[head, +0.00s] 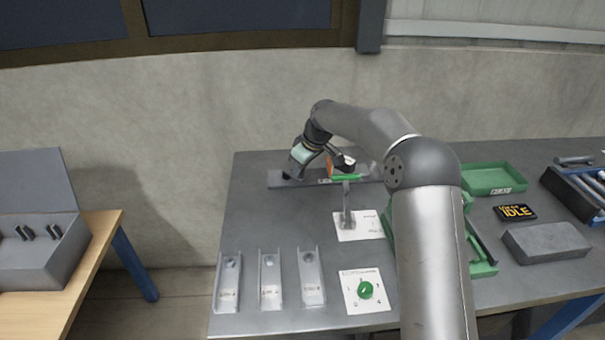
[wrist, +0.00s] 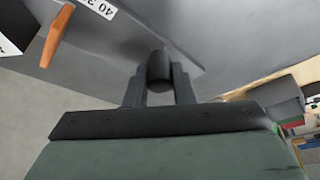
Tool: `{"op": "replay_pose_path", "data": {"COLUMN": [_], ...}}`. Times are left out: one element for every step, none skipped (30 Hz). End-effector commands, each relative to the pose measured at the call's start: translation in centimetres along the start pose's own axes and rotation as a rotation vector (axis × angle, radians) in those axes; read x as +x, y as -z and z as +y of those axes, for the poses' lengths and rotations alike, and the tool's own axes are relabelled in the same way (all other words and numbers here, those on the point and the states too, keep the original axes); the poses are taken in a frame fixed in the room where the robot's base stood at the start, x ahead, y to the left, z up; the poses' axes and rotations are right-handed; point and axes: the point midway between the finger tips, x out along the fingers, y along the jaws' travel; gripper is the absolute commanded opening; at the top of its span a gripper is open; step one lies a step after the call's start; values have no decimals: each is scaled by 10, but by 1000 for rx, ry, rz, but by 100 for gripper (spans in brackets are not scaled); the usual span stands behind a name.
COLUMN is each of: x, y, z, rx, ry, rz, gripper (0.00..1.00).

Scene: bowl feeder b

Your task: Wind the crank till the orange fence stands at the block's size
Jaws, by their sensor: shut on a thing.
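My gripper (wrist: 159,88) is shut on a dark, round crank knob (wrist: 160,66), with a finger on each side of it. In the head view my gripper (head: 291,174) is at the left end of a grey rail (head: 276,184) at the back of the table; the crank is hidden there. The orange fence (head: 330,166) stands on the rail to the right of my gripper. It also shows in the wrist view (wrist: 57,36), upper left, beside a white scale strip (wrist: 100,7) with numbers. A black-and-white piece (head: 347,164) is just right of the fence; I cannot tell whether it is the block.
A green bar on a grey post (head: 347,205) stands in front of the rail. Three metal channels (head: 270,280) and a green dial (head: 365,290) are at the front. Green trays (head: 490,178), an IDLE display (head: 515,212) and a grey slab (head: 546,242) are right of my arm.

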Motion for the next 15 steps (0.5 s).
{"op": "replay_pose_path", "data": {"x": [3, 3, 3, 3, 3, 3, 2, 3, 3, 3, 3, 3, 3, 3, 3], "y": [-1, -1, 0, 0, 0, 1, 1, 2, 2, 3, 3, 4, 5, 6, 6], "z": [-4, -5, -8, -9, -10, -13, -14, -15, -18, -19, -20, -22, -23, -25, -27], "rx": [35, 62, 96, 122, 148, 184, 210, 237, 270, 297, 323, 358, 383, 409, 445], "ry": [-17, -29, -43, -54, -65, -79, -90, -101, -115, -126, -137, -152, -163, -174, -188], "rz": [-2, -2, -3, -2, -2, -2, -2, -2, -2, -2, -2, -2, -2, -2, -2], "gripper": [0, 0, 0, 0, 0, 0, 0, 0, 0, 0, 0, 0, 0, 0, 0]}}
